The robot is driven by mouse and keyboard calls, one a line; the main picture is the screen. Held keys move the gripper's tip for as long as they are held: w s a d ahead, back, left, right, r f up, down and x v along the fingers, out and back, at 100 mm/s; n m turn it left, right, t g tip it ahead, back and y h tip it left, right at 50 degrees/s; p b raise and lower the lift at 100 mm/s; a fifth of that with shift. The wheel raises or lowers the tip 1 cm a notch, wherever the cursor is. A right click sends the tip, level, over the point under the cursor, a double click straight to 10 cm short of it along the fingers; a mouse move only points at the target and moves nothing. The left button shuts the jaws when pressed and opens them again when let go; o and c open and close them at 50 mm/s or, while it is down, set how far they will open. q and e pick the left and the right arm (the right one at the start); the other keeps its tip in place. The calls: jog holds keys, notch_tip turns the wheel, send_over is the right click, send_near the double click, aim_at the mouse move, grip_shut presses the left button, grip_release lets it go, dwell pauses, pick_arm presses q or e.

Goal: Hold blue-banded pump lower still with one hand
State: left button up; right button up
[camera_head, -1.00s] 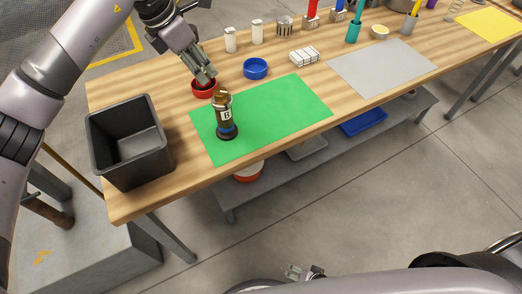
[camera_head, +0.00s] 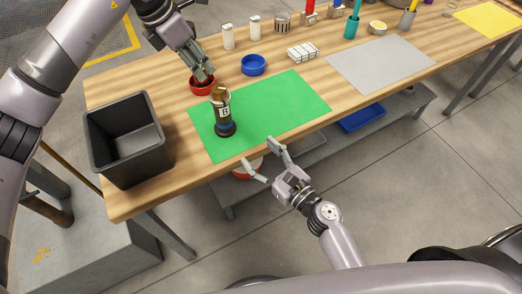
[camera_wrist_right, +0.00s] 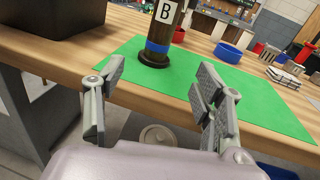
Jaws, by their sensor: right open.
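The blue-banded pump (camera_head: 224,115) is a dark brown bottle with a white "B" label and a blue band near its base. It stands upright on the green mat (camera_head: 280,108); in the right wrist view the pump (camera_wrist_right: 160,35) shows ahead, its top cut off. My right gripper (camera_head: 262,158) is open and empty in front of the table edge, apart from the pump. In the right wrist view its fingers (camera_wrist_right: 158,100) are spread wide below the pump. My left gripper (camera_head: 204,76) is over the red bowl (camera_head: 202,87) behind the pump; whether its fingers are open is unclear.
A black bin (camera_head: 126,140) stands at the table's left end. A blue bowl (camera_head: 254,65), a white pack (camera_head: 302,52) and white bottles (camera_head: 228,38) stand behind the mat. A grey mat (camera_head: 380,63) lies right. The green mat's right part is clear.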

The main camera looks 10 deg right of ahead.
aim_at(228, 118)
jog(key=shift+m, duration=0.3)
jog(key=x, duration=0.5)
jog(key=r+x, duration=0.1)
jog(key=x, duration=1.1)
jog(key=shift+w+a+r, duration=0.2)
jog(key=shift+w+r, duration=0.05)
jog(key=shift+r, duration=0.1)
jog(key=shift+c, duration=0.6)
grip_shut()
